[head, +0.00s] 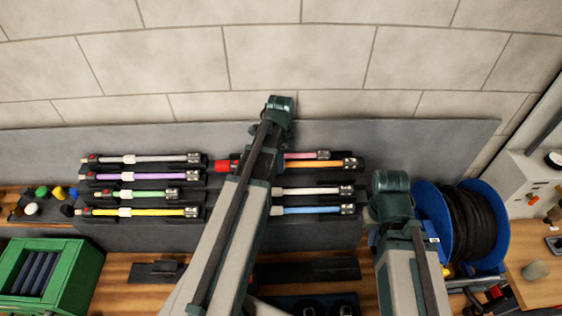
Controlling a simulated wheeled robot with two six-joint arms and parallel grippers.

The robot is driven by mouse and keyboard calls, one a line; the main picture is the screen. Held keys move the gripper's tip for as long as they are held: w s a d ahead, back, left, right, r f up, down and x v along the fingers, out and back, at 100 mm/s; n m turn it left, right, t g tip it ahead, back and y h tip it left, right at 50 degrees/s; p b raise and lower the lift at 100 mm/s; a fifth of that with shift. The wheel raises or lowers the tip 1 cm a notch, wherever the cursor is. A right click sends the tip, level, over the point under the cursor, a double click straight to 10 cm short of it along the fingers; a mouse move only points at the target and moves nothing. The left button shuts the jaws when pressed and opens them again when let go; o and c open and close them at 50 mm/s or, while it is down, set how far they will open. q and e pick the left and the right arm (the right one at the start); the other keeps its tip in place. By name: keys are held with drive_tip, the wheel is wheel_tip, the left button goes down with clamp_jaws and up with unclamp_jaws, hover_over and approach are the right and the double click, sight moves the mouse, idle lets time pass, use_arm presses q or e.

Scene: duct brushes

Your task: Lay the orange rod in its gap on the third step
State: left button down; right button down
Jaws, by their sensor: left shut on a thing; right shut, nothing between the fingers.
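The orange rod (335,164) lies level across the right half of the dark stepped rack (212,188), with a red end (223,166) on the left and a dark-and-silver end on the right. My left gripper (262,158) is shut on its middle, mostly hidden by my own arm. The rod appears just above the second row from the top, between the pink rod (300,155) and the cream rod (307,191). A dark bare strip shows below it. Whether it touches the rack cannot be told. My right gripper is hidden behind my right arm.
A green crate (85,262) stands at left. A blue cable reel (430,210) stands close to my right arm.

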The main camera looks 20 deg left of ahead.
sight(281, 181)
use_arm(q)
drive_tip(key=shift+w, duration=0.15)
drive_tip(key=shift+f, duration=0.1)
drive_tip(key=shift+f+b, duration=0.95)
drive_tip(key=shift+b, duration=0.15)
drive_tip(key=shift+f+b, duration=0.3)
drive_tip(key=shift+b, duration=0.05)
drive_tip(key=shift+f, duration=0.15)
drive_tip(key=shift+f+b, duration=0.7)
drive_tip(key=shift+b, duration=0.15)
drive_tip(key=shift+f, duration=0.2)
drive_tip(key=c, duration=0.6)
unclamp_jaws()
